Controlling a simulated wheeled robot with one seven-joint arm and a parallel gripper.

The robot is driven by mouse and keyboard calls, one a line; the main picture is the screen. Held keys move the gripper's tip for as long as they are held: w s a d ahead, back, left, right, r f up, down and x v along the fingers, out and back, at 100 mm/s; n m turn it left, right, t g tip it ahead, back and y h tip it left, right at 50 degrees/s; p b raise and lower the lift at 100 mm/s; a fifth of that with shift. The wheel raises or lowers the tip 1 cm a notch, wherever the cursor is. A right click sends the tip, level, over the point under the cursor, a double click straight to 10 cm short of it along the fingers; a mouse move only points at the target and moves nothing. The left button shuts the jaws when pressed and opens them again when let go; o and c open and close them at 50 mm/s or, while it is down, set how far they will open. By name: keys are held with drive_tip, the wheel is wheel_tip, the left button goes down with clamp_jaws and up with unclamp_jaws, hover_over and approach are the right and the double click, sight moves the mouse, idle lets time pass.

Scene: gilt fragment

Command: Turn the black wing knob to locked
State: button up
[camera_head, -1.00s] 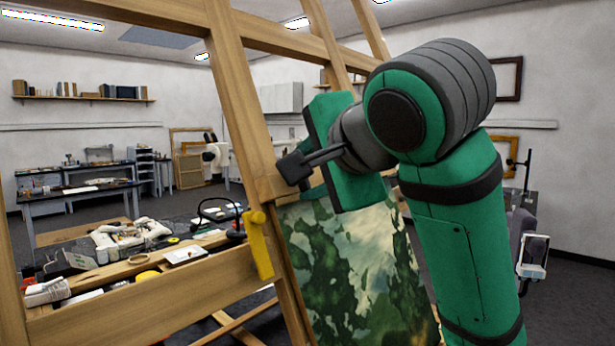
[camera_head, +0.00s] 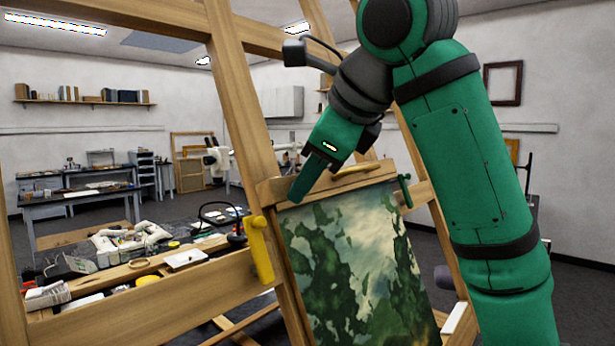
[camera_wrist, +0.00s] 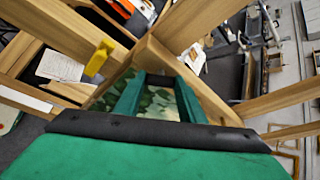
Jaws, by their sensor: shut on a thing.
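My gripper (camera_head: 298,193) points down and left at the left end of the wooden bar along the top of the painting. In the wrist view its two green fingers stand a little apart, with a dark piece between their tips, which appears to be the black wing knob (camera_wrist: 158,79). In the head view the fingers hide the knob, and its turn position cannot be read. The painting (camera_head: 350,255), green and cream, stands on the wooden easel (camera_head: 245,130) below my gripper.
A yellow lever (camera_head: 259,252) sits on the easel's left side, close to my gripper. A cluttered work surface (camera_head: 110,280) lies behind at left.

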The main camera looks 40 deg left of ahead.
drive_tip(key=shift+w+r+m+g, duration=0.1)
drive_tip(key=shift+m+g, duration=0.9)
drive_tip(key=shift+m, duration=0.5)
drive_tip(key=o, duration=1)
drive_tip(key=shift+o, duration=0.2)
drive_tip(key=v, duration=1)
drive_tip(key=shift+r, duration=0.4)
drive_tip(key=shift+d, duration=0.15)
